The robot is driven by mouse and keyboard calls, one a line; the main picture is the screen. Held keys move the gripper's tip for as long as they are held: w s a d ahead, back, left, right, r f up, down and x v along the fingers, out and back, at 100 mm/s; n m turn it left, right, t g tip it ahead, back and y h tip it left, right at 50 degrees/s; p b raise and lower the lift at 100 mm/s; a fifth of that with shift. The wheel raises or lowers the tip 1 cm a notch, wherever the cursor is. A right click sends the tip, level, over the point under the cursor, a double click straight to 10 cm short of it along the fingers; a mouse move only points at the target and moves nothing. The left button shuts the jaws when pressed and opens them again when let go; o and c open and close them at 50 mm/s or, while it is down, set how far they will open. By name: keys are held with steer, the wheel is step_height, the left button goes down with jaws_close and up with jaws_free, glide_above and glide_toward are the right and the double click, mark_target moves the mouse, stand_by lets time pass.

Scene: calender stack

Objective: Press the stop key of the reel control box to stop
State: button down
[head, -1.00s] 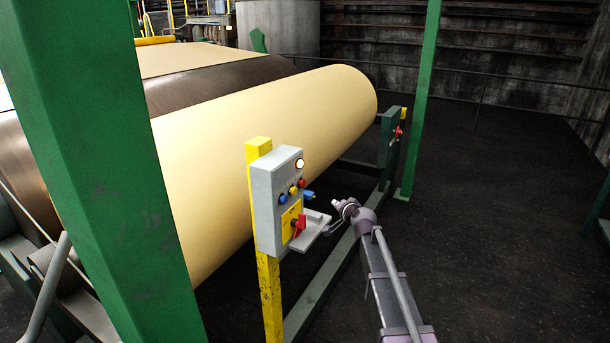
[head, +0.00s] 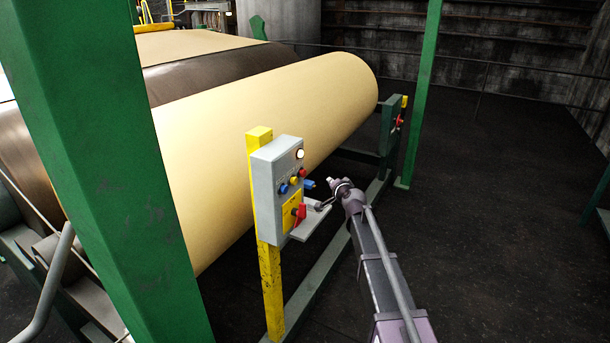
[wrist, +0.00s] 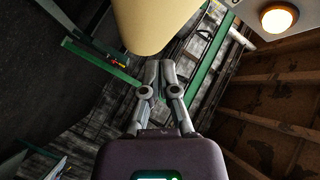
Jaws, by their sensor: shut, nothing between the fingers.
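The grey reel control box (head: 264,200) stands on a yellow post in the middle of the head view. Its face has a lit white lamp (head: 300,154) at the top. Below is a slanting row of a blue button (head: 284,188), a yellow button (head: 293,180) and a red button (head: 302,173). Labels are too small to read. A red switch handle (head: 300,213) sits on a yellow plate lower down. My gripper (head: 320,207) is shut and empty, just right of the box face, apart from the buttons. In the wrist view, my gripper (wrist: 160,68) shows its fingers together; the lit lamp (wrist: 277,17) is at upper right, the buttons out of view.
A small grey shelf (head: 312,224) juts out below the switch, close under my gripper. The large paper roll (head: 270,120) lies behind the box. A green post (head: 100,150) stands left. Floor at right is clear.

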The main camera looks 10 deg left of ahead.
steer(key=w+a, duration=0.2)
steer(key=a, duration=0.5)
steer(key=shift+w, duration=0.3)
steer(key=shift+w+a, duration=0.2)
steer(key=shift+a, duration=0.3)
steer(key=shift+w+a, duration=0.15)
steer(key=shift+a, duration=0.3)
stand_by(2.5)
steer(key=shift+s+d, duration=0.1)
steer(key=shift+d, duration=0.05)
steer(key=shift+s+d, duration=0.25)
steer(key=shift+d, duration=0.5)
steer(key=shift+d, duration=0.1)
steer(key=shift+s+d, duration=0.3)
steer(key=shift+d, duration=0.45)
steer(key=shift+s+d, duration=0.25)
steer(key=shift+d, duration=0.55)
steer(key=shift+s+d, duration=0.3)
steer(key=shift+d, duration=0.45)
